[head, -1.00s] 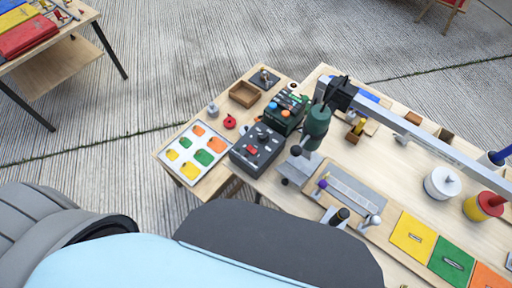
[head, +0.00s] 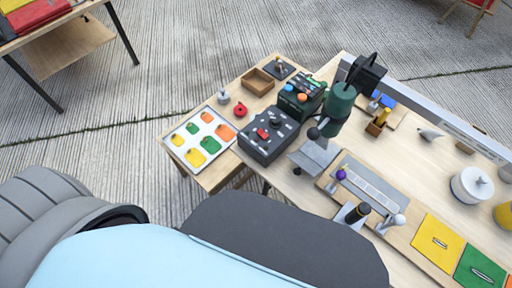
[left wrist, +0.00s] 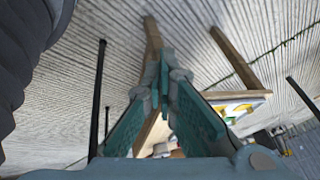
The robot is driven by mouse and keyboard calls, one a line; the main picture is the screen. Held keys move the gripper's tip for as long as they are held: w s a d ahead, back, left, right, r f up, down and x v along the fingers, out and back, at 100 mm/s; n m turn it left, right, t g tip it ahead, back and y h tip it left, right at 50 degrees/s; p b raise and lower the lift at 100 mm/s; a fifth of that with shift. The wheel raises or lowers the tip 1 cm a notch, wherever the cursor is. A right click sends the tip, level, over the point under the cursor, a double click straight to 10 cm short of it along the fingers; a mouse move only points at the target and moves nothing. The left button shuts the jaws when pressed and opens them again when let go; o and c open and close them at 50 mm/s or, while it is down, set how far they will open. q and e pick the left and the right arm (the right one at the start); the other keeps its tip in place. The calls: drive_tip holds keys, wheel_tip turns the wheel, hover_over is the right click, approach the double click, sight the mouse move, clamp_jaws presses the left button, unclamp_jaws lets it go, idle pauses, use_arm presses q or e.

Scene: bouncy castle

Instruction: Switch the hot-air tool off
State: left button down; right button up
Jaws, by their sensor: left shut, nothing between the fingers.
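In the head view a dark grey control box (head: 268,139) with a red rocker switch (head: 262,133) and a black knob stands on the bench's left part. Behind it is a dark green box (head: 301,98) with orange and blue knobs. A green cylindrical tool body (head: 338,110) hangs upright from a black holder (head: 364,74) on a grey rail. I cannot tell which of these is the hot-air tool, or the switch position. My left gripper (left wrist: 165,68) is shut and empty in the left wrist view, below table level among table legs. Neither gripper shows in the head view.
A white tray (head: 186,150) of coloured pieces sits at the bench's left edge, near a red round piece (head: 240,110) and a wooden box (head: 257,82). A black-handled tool (head: 357,212) stands in front. Another table (head: 66,48) is at the far left, with bare floor between.

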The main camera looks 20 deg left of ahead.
use_arm(q)
drive_tip(key=w+d+r+m+t+h+b, duration=0.25)
drive_tip(key=w+r+t, duration=0.3)
drive_tip(key=w, duration=0.35)
drive_tip(key=w+d+r+m+t+h+b, duration=0.1)
drive_tip(key=w+r+m+t+b, duration=0.2)
drive_tip(key=w+r, duration=0.5)
drive_tip(key=w+d+r+m+t+h, duration=0.1)
drive_tip(key=d+r+m+t+h, duration=0.1)
drive_tip(key=d+r+h, duration=0.3)
drive_tip(key=w+d+r+m+t+h, duration=0.2)
drive_tip(key=d+r+m+t+h, duration=0.1)
drive_tip(key=r, duration=1)
drive_tip(key=shift+w+d+r+h+b, duration=0.15)
drive_tip(key=shift+d+r+h+b, duration=0.2)
drive_tip(key=shift+d+h, duration=0.65)
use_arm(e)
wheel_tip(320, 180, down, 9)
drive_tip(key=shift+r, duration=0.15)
use_arm(q)
drive_tip(key=shift+d+m, duration=0.15)
drive_tip(key=shift+m, duration=0.1)
